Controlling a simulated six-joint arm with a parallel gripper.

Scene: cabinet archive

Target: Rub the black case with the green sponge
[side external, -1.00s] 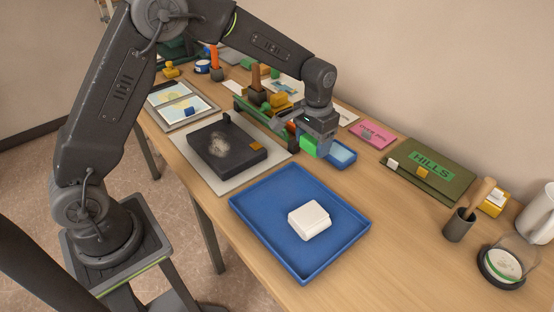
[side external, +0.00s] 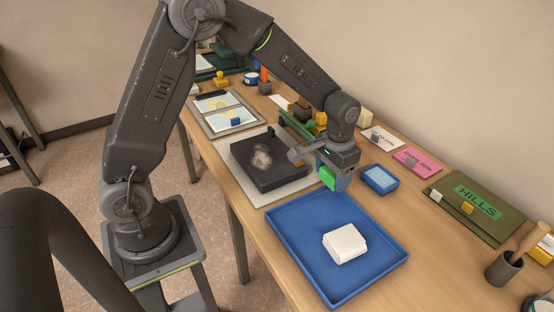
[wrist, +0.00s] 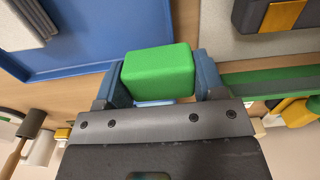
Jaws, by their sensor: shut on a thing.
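The black case (side external: 285,172) lies flat on a pale mat, with a whitish dusty smudge on its top. Its corner with a gold clasp shows at the upper right of the wrist view (wrist: 254,14). My gripper (side external: 331,180) is shut on the green sponge (side external: 327,177), which sits between the two blue fingers in the wrist view (wrist: 158,73). The sponge is held in the air to the right of the case, apart from it, near the far edge of the blue tray. My gripper hides the case's clasp in the side view.
A large blue tray (side external: 298,246) holding a white block (side external: 345,243) stands in front of the case. A small blue dish (side external: 380,178) is right of my gripper. A green rack with small items stands behind the case. An olive folder (side external: 480,219) lies further right.

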